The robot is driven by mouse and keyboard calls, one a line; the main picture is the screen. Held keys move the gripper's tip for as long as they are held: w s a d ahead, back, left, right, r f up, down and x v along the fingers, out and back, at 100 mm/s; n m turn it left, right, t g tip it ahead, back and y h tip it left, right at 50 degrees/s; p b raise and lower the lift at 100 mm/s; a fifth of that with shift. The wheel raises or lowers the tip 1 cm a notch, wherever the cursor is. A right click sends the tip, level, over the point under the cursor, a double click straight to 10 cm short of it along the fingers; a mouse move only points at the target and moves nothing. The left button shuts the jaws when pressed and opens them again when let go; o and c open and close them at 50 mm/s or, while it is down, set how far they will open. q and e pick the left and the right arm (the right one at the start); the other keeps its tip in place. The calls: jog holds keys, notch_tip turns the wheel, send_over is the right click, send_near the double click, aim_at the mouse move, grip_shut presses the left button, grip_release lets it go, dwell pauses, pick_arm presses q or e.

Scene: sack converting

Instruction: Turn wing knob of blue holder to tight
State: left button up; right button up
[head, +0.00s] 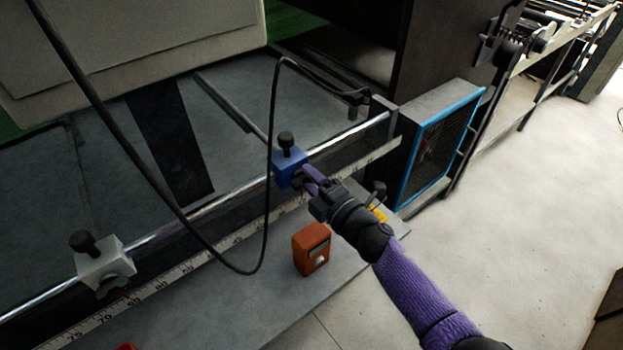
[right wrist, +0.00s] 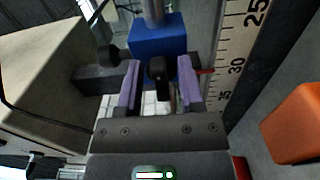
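The blue holder (head: 287,170) sits on a chrome rail, with a black round knob (head: 286,141) on its top. In the right wrist view the blue holder (right wrist: 158,38) is straight ahead, and its dark wing knob (right wrist: 158,72) points toward the camera. My right gripper (head: 308,181) is at the holder's near side. In the wrist view its two purple fingers (right wrist: 159,88) stand on either side of the wing knob, with a visible gap to each. In the head view the gripper hides the wing knob. My left gripper is not in view.
A grey holder (head: 103,264) sits farther left on the chrome rail (head: 213,197). A ruler scale (head: 160,283) runs along below the rail. An orange box (head: 311,249) stands on the ledge below my right gripper. A black cable hangs left of the blue holder. A blue-framed grille (head: 441,140) stands right.

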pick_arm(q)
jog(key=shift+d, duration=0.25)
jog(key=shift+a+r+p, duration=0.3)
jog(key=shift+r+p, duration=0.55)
pick_arm(e)
jog(key=v, duration=1)
